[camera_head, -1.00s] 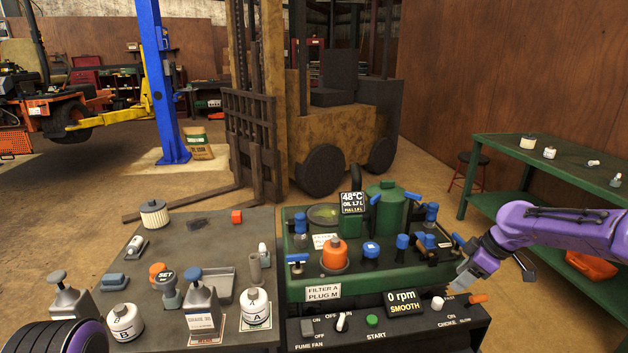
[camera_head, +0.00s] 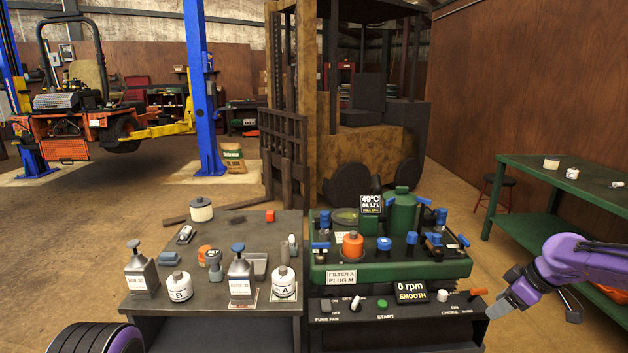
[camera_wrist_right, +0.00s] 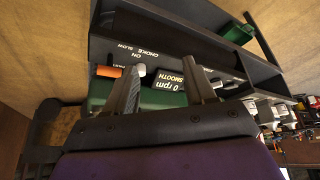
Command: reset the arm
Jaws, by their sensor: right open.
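My right gripper (camera_head: 508,300) is open and empty. It hangs in the air to the right of the control panel, with its arm coming in from the right. In the right wrist view its two fingers (camera_wrist_right: 165,92) stand apart, with the panel's rpm display (camera_wrist_right: 175,80) and orange lever (camera_wrist_right: 109,71) beyond them. My left arm shows only as a purple and black link (camera_head: 97,340) at the bottom left. My left gripper is out of view.
A green engine unit (camera_head: 330,270) stands on the bench behind the control panel (camera_head: 330,318). Bottles and cans stand on the grey bench top (camera_head: 240,222) at left. A green table (camera_head: 530,172) stands at right. Open floor lies between them.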

